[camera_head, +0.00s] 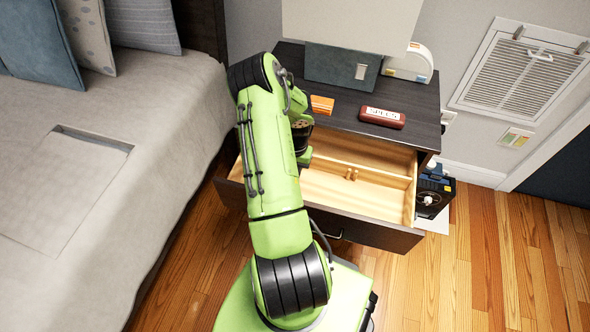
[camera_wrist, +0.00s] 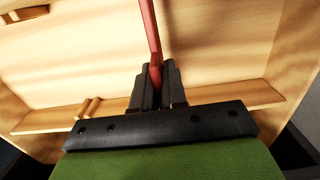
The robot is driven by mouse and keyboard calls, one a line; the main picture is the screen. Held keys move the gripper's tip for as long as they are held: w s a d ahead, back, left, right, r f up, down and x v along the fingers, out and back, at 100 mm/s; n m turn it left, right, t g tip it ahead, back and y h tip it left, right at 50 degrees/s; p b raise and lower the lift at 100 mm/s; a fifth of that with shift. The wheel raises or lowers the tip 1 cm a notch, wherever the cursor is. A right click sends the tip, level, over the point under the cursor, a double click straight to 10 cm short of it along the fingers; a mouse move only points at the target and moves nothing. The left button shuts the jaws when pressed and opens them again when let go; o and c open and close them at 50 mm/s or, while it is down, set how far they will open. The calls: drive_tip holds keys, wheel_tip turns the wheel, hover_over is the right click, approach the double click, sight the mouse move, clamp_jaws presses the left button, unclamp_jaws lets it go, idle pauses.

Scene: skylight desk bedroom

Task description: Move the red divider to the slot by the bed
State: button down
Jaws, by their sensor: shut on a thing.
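The red divider (camera_wrist: 150,30) is a thin red strip in the wrist view. My gripper (camera_wrist: 158,80) is shut on it, with the divider running up the picture from between the fingers. They are over the pale wooden interior of the open drawer (camera_head: 330,208). In the head view my arm hides the divider and the gripper's fingertips. A wooden rail (camera_head: 385,176) crosses the drawer, with a pair of small slot posts (camera_head: 352,174) on it. Slot posts also show left of the gripper in the wrist view (camera_wrist: 90,108). The slot by the bed is hidden behind my arm in the head view.
The bed (camera_head: 150,110) stands close to the left of the nightstand (camera_head: 425,110). On the nightstand top are a red clock (camera_head: 382,117), an orange box (camera_head: 322,105) and a lamp (camera_head: 343,66). A dark box (camera_head: 433,192) stands right of the drawer. Wood floor is clear at lower right.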

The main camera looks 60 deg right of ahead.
drive_tip(key=shift+f+b, duration=2.05)
drive_tip(key=shift+f, duration=0.45)
drive_tip(key=c, duration=1.1)
unclamp_jaws()
drive_tip(key=shift+r, duration=0.1)
drive_tip(key=shift+r, duration=0.1)
drive_tip(key=r+p, duration=0.1)
drive_tip(key=r, duration=0.4)
drive_tip(key=r+p, duration=0.2)
drive_tip(key=r, duration=0.3)
drive_tip(key=r+p, duration=0.2)
drive_tip(key=r, duration=0.3)
drive_tip(key=shift+d+r, duration=0.3)
drive_tip(key=shift+d, duration=0.05)
drive_tip(key=shift+w, duration=0.15)
